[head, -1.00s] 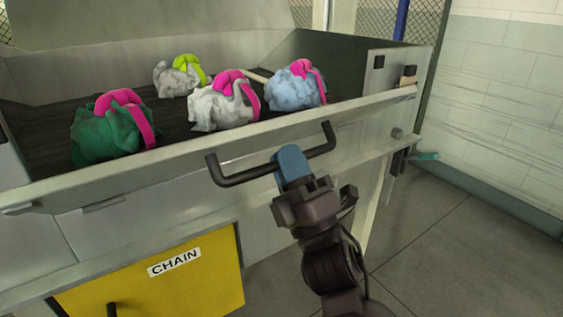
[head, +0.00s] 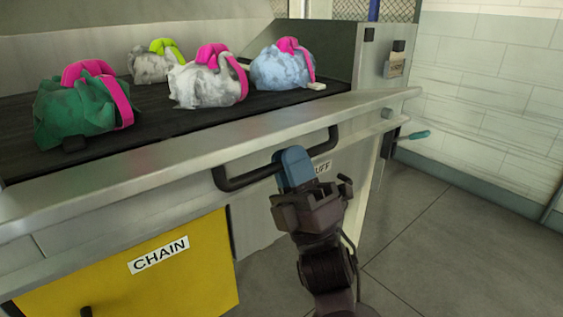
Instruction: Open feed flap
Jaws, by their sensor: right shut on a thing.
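The feed flap (head: 120,176) is the long grey metal front panel of the bin. A dark bar handle (head: 228,182) is fixed to its outer face. My right gripper (head: 294,168), with blue fingertips, is shut on the middle of the handle. The fingers hide part of the bar and part of a label that ends in "UFF" (head: 323,167). Behind the flap, the dark bed (head: 180,123) shows with bags on it. My left gripper is not in view.
Several bundled bags lie on the bed: green (head: 72,112), two whitish ones (head: 207,82) (head: 150,66) and light blue (head: 282,68). A yellow CHAIN door (head: 150,290) is below left. A teal-handled lever (head: 415,135) sticks out at right. The floor at right is clear.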

